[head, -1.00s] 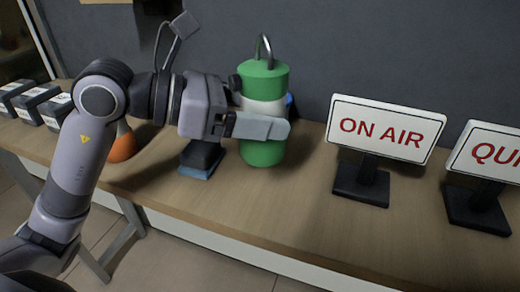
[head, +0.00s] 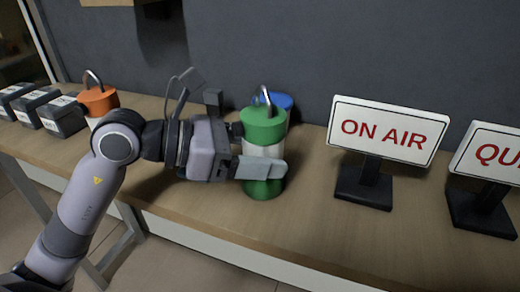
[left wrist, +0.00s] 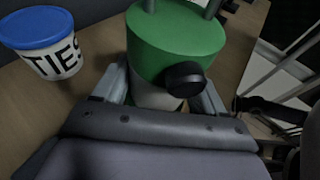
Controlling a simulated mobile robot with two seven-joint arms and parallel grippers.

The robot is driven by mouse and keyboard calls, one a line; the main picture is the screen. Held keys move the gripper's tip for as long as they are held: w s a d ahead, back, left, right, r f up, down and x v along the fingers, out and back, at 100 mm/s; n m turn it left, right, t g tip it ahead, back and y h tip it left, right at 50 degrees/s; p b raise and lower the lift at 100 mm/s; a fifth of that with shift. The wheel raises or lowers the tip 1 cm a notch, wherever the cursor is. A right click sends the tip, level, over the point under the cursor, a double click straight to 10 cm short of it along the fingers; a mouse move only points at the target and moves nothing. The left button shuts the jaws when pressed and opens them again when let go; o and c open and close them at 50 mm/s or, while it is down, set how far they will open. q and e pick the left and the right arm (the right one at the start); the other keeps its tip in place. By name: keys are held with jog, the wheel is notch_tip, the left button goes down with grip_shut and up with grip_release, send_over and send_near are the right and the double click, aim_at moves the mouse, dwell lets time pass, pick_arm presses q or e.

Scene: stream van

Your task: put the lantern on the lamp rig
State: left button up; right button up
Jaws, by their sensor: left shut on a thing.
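A green lantern (head: 264,124) with a white middle band and a metal handle stands upright at the middle of the bench in the head view. My left gripper (head: 262,167) is shut around its white band from the left. I cannot tell whether its base touches the bench. In the left wrist view the lantern (left wrist: 178,38) fills the space between the fingers, its dark knob facing the wrist. An orange lantern (head: 98,101) stands at the left, partly hidden by my arm. I see no lamp rig I can make out. My right gripper is out of view.
A blue-lidded tub (head: 277,101) stands just behind the green lantern; its label reads TIES in the left wrist view (left wrist: 42,45). An ON AIR sign (head: 385,132) and another sign (head: 490,152) stand at right. Several dark boxes (head: 60,115) sit at far left.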

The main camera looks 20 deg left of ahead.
pick_arm(q)
jog(key=o, duration=1.2)
jog(key=shift+r+p, duration=0.2)
jog(key=shift+p, duration=0.1)
jog(key=shift+b+v, duration=1.2)
jog(key=shift+v, duration=4.8)
jog(key=shift+s+f, duration=0.1)
